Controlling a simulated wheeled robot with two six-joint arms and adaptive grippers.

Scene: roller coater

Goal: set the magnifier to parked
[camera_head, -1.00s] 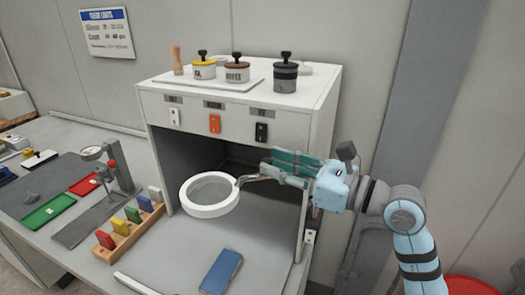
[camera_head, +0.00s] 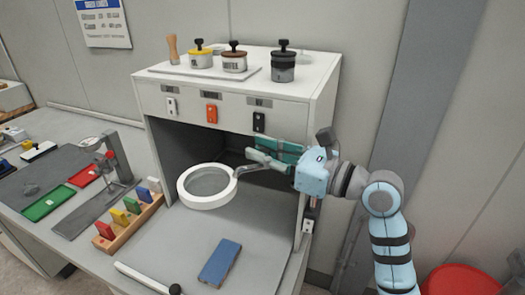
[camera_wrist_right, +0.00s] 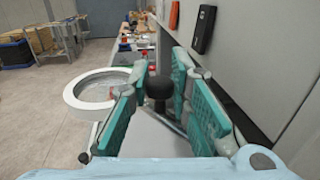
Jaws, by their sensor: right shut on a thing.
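The magnifier (camera_head: 206,203) is a round lens in a thick white ring on a thin grey arm. It hangs at the open front of the white cabinet. In the right wrist view the ring (camera_wrist_right: 72,99) is left of the fingers. My right gripper (camera_head: 262,157) is just right of the ring, beside the magnifier's arm. Its teal fingers are shut on the magnifier; a dark round knob (camera_wrist_right: 158,88) shows between them in the wrist view. The exact contact is hidden. My left gripper is not in view.
The white cabinet (camera_head: 325,105) has three switches on its front and lidded pots on top. A blue block (camera_head: 220,262) lies on the bench below. A wooden rack (camera_head: 130,222) with coloured tabs and a stand (camera_head: 118,165) are at left. A red round object (camera_head: 460,280) is lower right.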

